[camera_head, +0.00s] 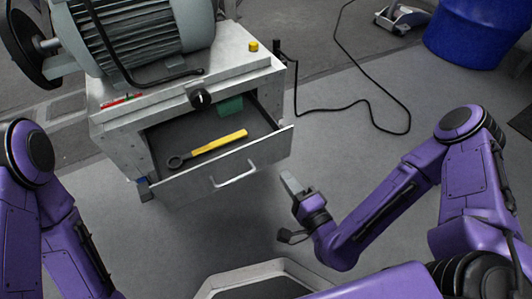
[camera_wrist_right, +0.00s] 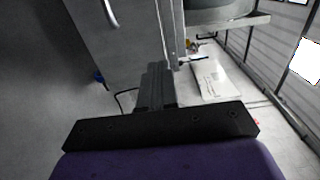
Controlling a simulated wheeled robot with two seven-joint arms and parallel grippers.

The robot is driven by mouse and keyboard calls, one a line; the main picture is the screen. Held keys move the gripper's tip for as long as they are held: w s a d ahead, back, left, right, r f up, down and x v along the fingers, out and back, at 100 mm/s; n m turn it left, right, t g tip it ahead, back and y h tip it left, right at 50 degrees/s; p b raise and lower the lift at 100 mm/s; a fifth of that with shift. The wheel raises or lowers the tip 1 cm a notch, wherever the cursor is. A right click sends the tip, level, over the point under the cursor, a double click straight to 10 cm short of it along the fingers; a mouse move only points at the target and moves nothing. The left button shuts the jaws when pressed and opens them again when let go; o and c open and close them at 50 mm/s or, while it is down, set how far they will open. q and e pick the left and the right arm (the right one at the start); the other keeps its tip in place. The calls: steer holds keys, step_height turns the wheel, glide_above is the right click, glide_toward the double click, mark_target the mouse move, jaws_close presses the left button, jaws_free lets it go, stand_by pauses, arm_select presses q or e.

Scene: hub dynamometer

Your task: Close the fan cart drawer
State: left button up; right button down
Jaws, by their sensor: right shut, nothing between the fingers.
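The fan cart (camera_head: 122,135) is a grey metal cabinet with a motor on top at the upper left of the head view. Its drawer (camera_head: 262,153) is pulled open toward me, with a silver bar handle (camera_head: 234,176) on its front. A yellow-handled wrench (camera_head: 215,145) and a green item (camera_head: 231,106) lie inside. My right gripper (camera_head: 291,183) is shut and empty, to the right of and a little below the drawer front, apart from it. In the right wrist view the fingers (camera_wrist_right: 154,85) are together, and the handle (camera_wrist_right: 110,13) shows at upper left. My left gripper is out of view.
The motor (camera_head: 145,35) with its fan wheel sits on the cart. A black cable (camera_head: 375,88) runs over the floor to the right of the cart. A blue barrel (camera_head: 468,35) stands at upper right. The floor before the drawer is clear.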

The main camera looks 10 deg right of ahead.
mark_target(261, 141)
steer(key=b+x, duration=0.2)
steer(key=x, duration=0.8)
steer(key=shift+w+f+b, duration=0.1)
steer(key=shift+f+b, duration=0.05)
steer(key=shift+b, duration=0.2)
steer(key=shift+w+a, duration=0.2)
steer(key=shift+w, duration=0.35)
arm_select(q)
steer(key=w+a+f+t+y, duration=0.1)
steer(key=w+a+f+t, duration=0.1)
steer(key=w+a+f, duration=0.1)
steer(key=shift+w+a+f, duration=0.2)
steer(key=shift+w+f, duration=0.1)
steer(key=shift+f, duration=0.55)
arm_select(e)
steer(key=shift+w, duration=0.1)
